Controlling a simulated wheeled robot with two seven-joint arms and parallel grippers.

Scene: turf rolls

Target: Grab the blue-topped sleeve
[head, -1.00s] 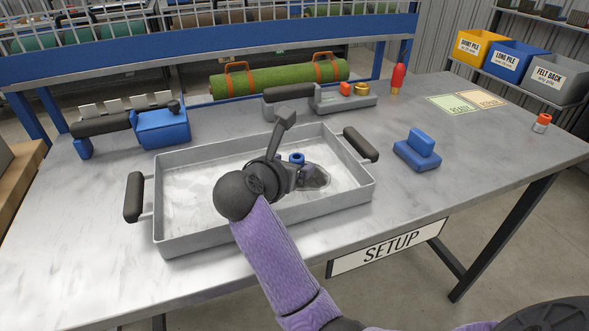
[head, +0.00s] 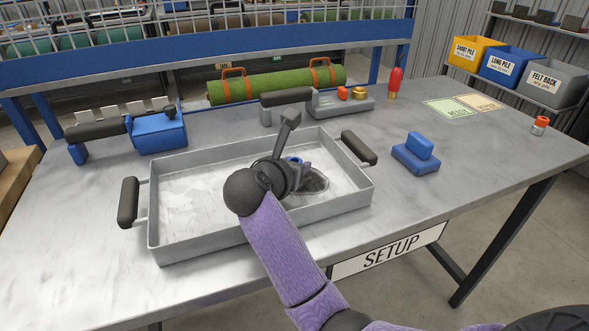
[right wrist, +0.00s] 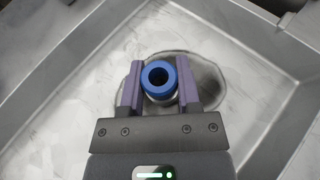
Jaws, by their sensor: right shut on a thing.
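The blue-topped sleeve (right wrist: 160,78) stands between the two fingers of my right gripper (right wrist: 160,90) in the right wrist view. Its blue ring top with a dark hole faces the camera, and a pale body shows below. The fingers are shut on it from both sides. In the head view only a bit of the blue top (head: 295,160) shows past my right gripper (head: 300,178), which is inside the grey metal tray (head: 205,248). A dark wet-looking patch (right wrist: 208,82) lies on the tray floor around the sleeve. My left gripper is not in view.
A blue block (head: 416,155) lies right of the tray. A blue-and-black tool (head: 158,132) is at the back left. A green turf roll (head: 280,84), a grey fixture (head: 330,103) and a red-topped piece (head: 395,80) are behind.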

